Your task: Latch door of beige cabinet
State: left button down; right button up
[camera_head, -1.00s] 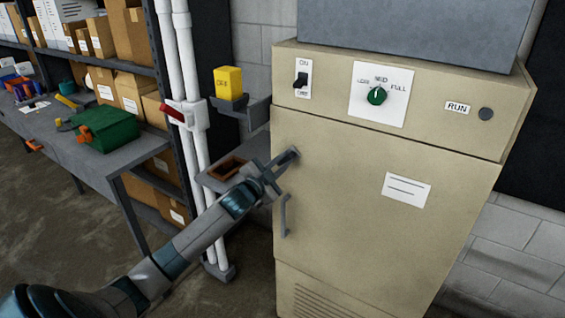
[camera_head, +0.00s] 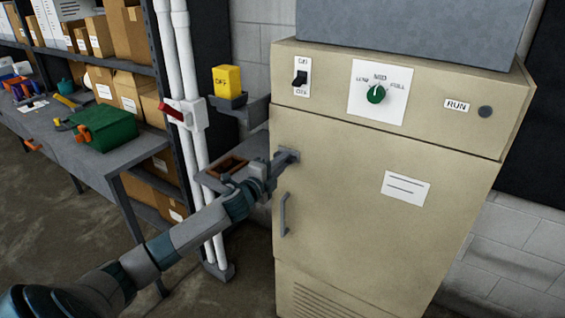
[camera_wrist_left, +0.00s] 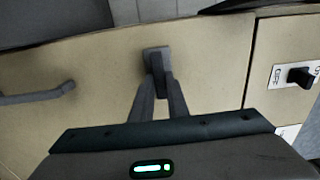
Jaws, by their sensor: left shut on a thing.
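The beige cabinet (camera_head: 350,225) stands at the right in the head view, its door flush with the front as far as I can see. A grey latch (camera_head: 287,156) sits at the door's upper left edge; it also shows in the left wrist view (camera_wrist_left: 156,54). A grey bar handle (camera_head: 284,215) is below it. My left gripper (camera_head: 274,164) is shut on the latch, its fingers (camera_wrist_left: 159,82) together at it in the left wrist view. The fingertips partly hide the latch. My right gripper is not in view.
The cabinet top panel has a black switch (camera_head: 300,78), a green knob (camera_head: 376,95) and a RUN lamp (camera_head: 486,113). A small shelf with an orange-brown tray (camera_head: 228,168) and white pipes (camera_head: 187,60) stand left of the cabinet. A workbench (camera_head: 75,155) is further left.

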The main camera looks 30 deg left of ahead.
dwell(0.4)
pick_arm(q)
jog(key=c, duration=1.7)
grip_release()
jog(key=shift+s, duration=0.1)
jog(key=shift+s+d+b, duration=0.2)
jog(key=shift+s+b, duration=1.2)
jog(key=shift+s, duration=2.9)
jog(key=shift+s+d+b, duration=0.15)
jog(key=shift+s+b, duration=1.2)
jog(key=shift+s, duration=2.9)
jog(key=shift+f, duration=0.1)
